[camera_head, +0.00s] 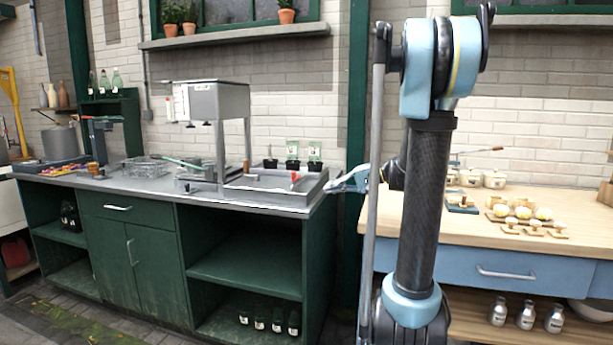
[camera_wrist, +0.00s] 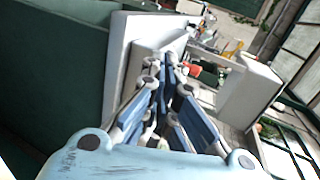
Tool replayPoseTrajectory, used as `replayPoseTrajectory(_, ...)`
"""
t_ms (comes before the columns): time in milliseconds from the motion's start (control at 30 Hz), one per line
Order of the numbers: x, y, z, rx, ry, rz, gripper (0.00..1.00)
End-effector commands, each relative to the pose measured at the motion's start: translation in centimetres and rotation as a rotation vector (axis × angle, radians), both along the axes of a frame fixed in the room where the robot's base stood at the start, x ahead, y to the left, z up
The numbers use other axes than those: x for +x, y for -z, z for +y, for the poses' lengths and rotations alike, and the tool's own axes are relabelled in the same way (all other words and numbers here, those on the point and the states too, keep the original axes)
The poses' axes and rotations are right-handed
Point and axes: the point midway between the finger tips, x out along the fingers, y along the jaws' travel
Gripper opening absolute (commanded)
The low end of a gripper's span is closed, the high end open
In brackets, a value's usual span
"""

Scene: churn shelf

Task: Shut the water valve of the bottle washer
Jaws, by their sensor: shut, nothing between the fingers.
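The bottle washer looks to be the grey-white box on legs (camera_head: 210,100) over the steel counter, though I cannot be sure. A small red part (camera_head: 294,177), possibly the valve handle, stands at the shallow grey tray (camera_head: 265,198) on the counter's right end. My gripper (camera_head: 350,181) is just right of that tray's end, apart from it, and points left. In the wrist view my gripper (camera_wrist: 176,74) is shut and empty, and a red part (camera_wrist: 191,69) shows just beyond the fingertips. The valve's position cannot be made out.
Potted seedlings (camera_head: 292,156) stand behind the tray. A green post (camera_head: 357,90) rises behind my gripper. The wooden bench (camera_head: 560,240) at right carries jars and small wooden pieces. The green cabinet (camera_head: 150,260) fills the space below the counter.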

Motion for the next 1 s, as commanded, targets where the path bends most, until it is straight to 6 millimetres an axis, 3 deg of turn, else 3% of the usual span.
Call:
replayPoseTrajectory(200,4.2,-1.8,-1.5,0.148,0.011,-0.033,0.00)
replayPoseTrajectory(400,6.8,-2.9,-3.0,0.252,0.015,-0.060,0.00)
replayPoseTrajectory(600,7.9,-3.4,-3.7,0.301,0.017,-0.074,0.00)
replayPoseTrajectory(1000,8.0,-3.5,-3.7,0.307,0.017,-0.077,0.00)
